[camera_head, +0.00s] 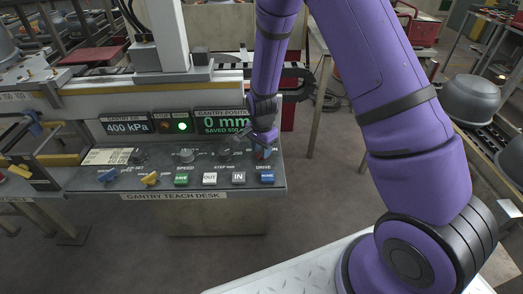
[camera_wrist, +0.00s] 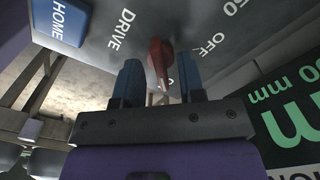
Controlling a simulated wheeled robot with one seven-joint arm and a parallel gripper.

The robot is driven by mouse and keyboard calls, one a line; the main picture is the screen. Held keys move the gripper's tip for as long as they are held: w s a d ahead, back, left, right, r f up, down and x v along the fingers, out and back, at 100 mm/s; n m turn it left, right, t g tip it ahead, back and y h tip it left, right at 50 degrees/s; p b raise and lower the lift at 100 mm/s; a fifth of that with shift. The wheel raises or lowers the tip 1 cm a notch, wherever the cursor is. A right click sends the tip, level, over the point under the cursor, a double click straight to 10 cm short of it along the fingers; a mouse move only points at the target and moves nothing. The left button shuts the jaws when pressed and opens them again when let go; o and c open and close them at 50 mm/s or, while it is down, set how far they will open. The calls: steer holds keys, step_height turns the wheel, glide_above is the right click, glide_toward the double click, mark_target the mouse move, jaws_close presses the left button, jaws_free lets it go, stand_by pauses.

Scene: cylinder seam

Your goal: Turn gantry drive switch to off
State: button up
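The gantry drive switch is a red knob (camera_wrist: 160,60) on the grey panel, between the printed words DRIVE and OFF in the wrist view. Its long handle runs roughly up and down in that picture, not in line with the OFF label. My gripper (camera_wrist: 158,72) has its two blue fingers apart, one on each side of the knob, with gaps visible. In the head view my gripper (camera_head: 264,143) is over the right end of the teach desk (camera_head: 225,186), above the DRIVE label, and largely hides the knob.
A blue HOME button (camera_wrist: 62,20) lies close to the switch. Green, white, grey and blue buttons line the desk's front. The gantry position display (camera_head: 222,121) reads 0 mm behind my gripper; a green lamp (camera_head: 182,126) is lit beside it. The pressure display (camera_head: 127,126) reads 400 kPa.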

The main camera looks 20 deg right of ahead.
steer(key=shift+f, duration=0.5)
jaws_close()
